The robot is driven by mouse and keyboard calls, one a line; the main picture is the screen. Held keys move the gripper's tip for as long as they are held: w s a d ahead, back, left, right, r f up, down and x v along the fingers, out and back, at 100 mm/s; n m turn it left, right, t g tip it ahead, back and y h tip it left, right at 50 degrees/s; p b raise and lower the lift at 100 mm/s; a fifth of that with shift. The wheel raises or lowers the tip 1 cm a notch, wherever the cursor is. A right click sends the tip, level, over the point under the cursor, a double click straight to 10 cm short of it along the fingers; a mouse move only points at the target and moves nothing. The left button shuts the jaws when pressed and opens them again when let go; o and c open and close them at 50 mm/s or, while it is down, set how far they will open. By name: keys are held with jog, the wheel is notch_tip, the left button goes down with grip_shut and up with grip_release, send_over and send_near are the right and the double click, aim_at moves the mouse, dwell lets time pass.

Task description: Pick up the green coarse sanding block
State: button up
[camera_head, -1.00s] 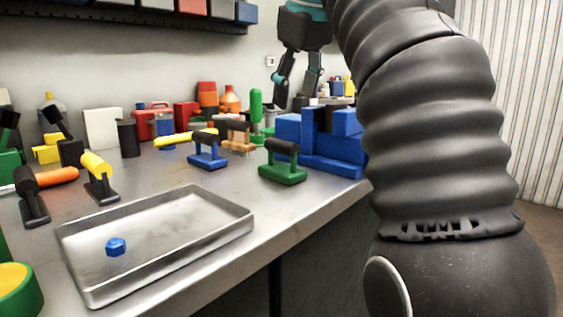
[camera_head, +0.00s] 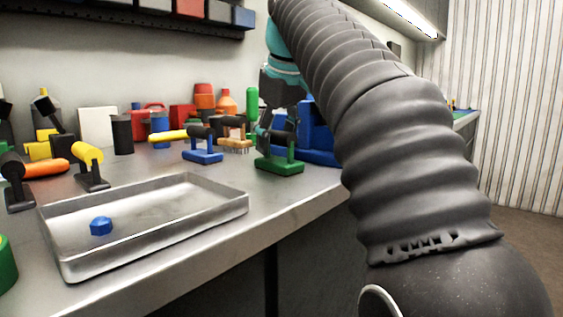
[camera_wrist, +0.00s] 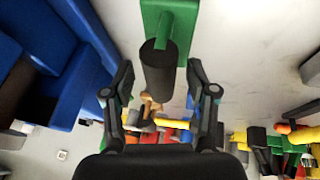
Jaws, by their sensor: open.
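The green coarse sanding block (camera_head: 279,167) stands on the metal workbench near its front edge, with a black handle on top. In the wrist view the green block (camera_wrist: 181,14) is at the top centre, and its black handle (camera_wrist: 158,66) points down between the fingers. My gripper (camera_wrist: 165,82) is open, with one finger on each side of the handle; a gap shows on both sides. In the head view my gripper (camera_head: 279,125) is right above the block and partly covers its handle.
A large blue vise-like block (camera_head: 318,140) stands close to the right of the green block. A blue block with a black handle (camera_head: 203,156) and a brush (camera_head: 236,143) are to the left. A metal tray (camera_head: 150,240) holding a blue nut (camera_head: 101,226) lies front left.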

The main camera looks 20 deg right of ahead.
jog(key=shift+f, duration=0.1)
grip_shut()
jog(key=shift+w, duration=0.1)
notch_tip(320, 180, up, 10)
jog(key=p, duration=0.6)
dwell(0.4)
